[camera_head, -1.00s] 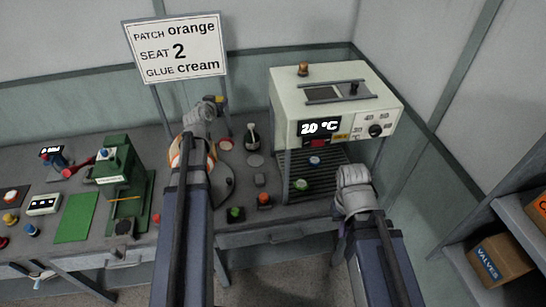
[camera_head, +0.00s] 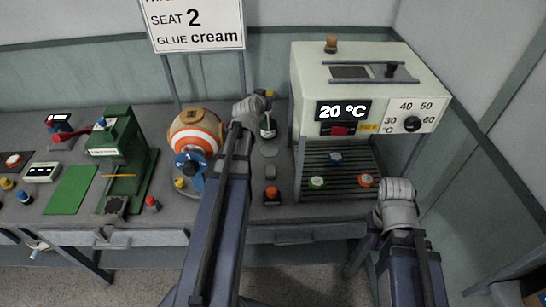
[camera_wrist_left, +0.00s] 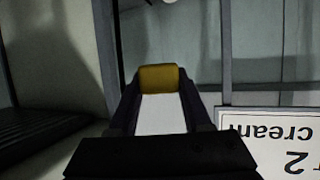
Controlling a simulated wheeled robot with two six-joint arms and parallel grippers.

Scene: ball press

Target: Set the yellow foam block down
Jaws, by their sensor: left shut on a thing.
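The yellow foam block (camera_wrist_left: 158,78) is a small, rounded yellow piece between the two fingertips of my left gripper in the left wrist view. My right arm is at the lower right in front of the heater box; the fingers of my right gripper are hidden or too unclear to read.
A white heater box (camera_head: 345,75) reading 20 °C stands at right, with several coloured discs on its slatted shelf (camera_head: 340,190). An orange-striped ball (camera_head: 195,135) and a green press (camera_head: 118,150) stand left of my arm. A sign (camera_head: 197,22) stands behind.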

